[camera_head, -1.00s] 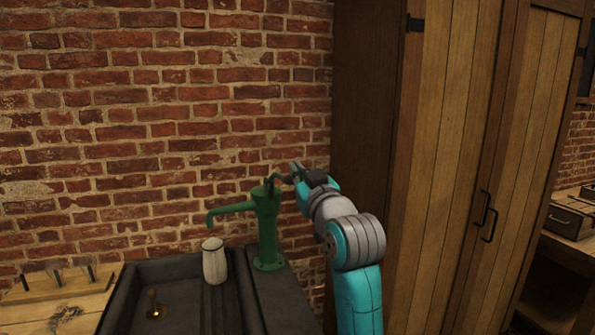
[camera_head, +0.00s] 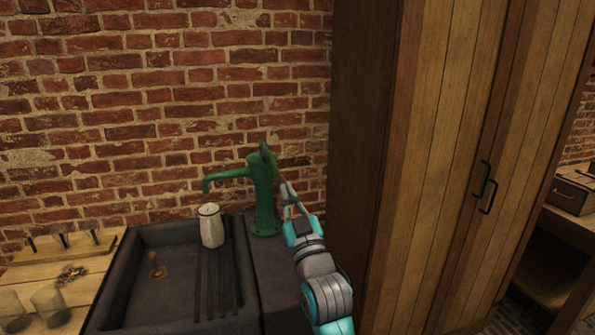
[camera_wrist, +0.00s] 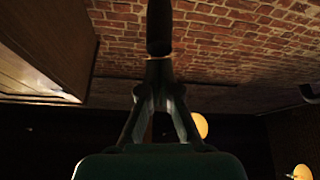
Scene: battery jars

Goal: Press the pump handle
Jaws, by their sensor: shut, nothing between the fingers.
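The green pump (camera_head: 263,195) stands upright on the dark ledge right of the sink basin, its spout pointing left. My gripper (camera_head: 286,188) is shut and empty, close to the right side of the pump, below its top. In the wrist view, my gripper's fingertips (camera_wrist: 158,62) meet just below a dark rod-like piece (camera_wrist: 159,28), which looks like the end of the pump handle. Whether they touch is not clear. In the head view, the handle's lever is hard to make out behind the pump top and my fingers.
A white jug (camera_head: 211,228) stands on the slatted right part of the dark sink (camera_head: 122,268), below the spout. A wooden board with pegs (camera_head: 65,246) and glasses (camera_head: 50,305) are at left. A brick wall is behind; a tall wooden cabinet (camera_head: 410,190) is close on the right.

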